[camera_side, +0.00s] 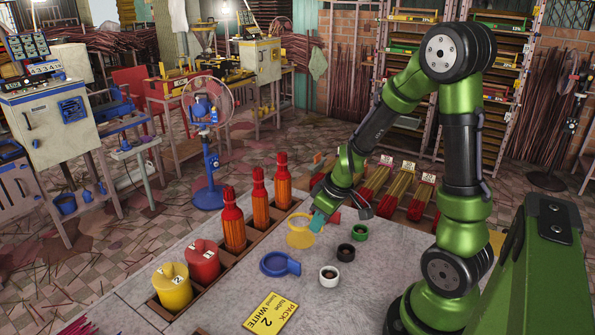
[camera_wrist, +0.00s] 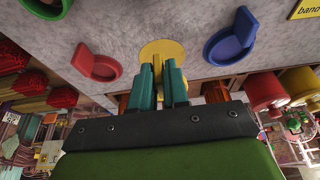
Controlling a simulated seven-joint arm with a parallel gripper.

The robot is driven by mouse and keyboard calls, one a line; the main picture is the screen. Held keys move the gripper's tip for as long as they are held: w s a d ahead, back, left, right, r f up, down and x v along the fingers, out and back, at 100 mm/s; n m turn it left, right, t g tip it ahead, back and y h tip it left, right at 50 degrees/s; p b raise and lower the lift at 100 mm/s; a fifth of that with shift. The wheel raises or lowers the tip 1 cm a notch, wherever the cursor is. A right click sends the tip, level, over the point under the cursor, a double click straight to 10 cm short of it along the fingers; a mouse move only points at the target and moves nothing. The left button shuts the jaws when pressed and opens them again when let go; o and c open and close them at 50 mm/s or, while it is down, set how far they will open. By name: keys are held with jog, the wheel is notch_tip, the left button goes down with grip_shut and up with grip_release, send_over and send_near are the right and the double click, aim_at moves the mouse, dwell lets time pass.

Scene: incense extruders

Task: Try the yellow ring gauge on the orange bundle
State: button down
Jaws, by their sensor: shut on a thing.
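The yellow ring gauge (camera_side: 299,239) is at the table's middle, with its handle toward my gripper (camera_side: 316,222). In the wrist view the yellow gauge (camera_wrist: 163,47) sits just beyond my teal fingertips (camera_wrist: 163,62), which are shut on its handle. I cannot tell whether it touches the table. Several orange bundles with red tops stand upright in a slotted rack left of the gauge: a near one (camera_side: 235,230), a middle one (camera_side: 261,207) and a far one (camera_side: 283,190). The gauge is apart from them. In the wrist view my gripper mostly hides the bundles.
A blue ring gauge (camera_side: 278,265) lies nearer the camera; a red one (camera_wrist: 98,66) lies on the other side. A red can (camera_side: 203,265) and yellow can (camera_side: 172,290) stand front left, near a yellow card (camera_side: 270,314).

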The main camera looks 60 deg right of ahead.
notch_tip(320, 180, up, 20)
jog(key=n+y, duration=0.1)
jog(key=n, duration=0.3)
send_over(261, 208)
jog(key=s+d, duration=0.4)
notch_tip(261, 208, down, 7)
jog(key=shift+a, duration=0.2)
jog(key=shift+w, duration=0.1)
jog(key=shift+f, duration=1.85)
jog(key=shift+f, duration=4.05)
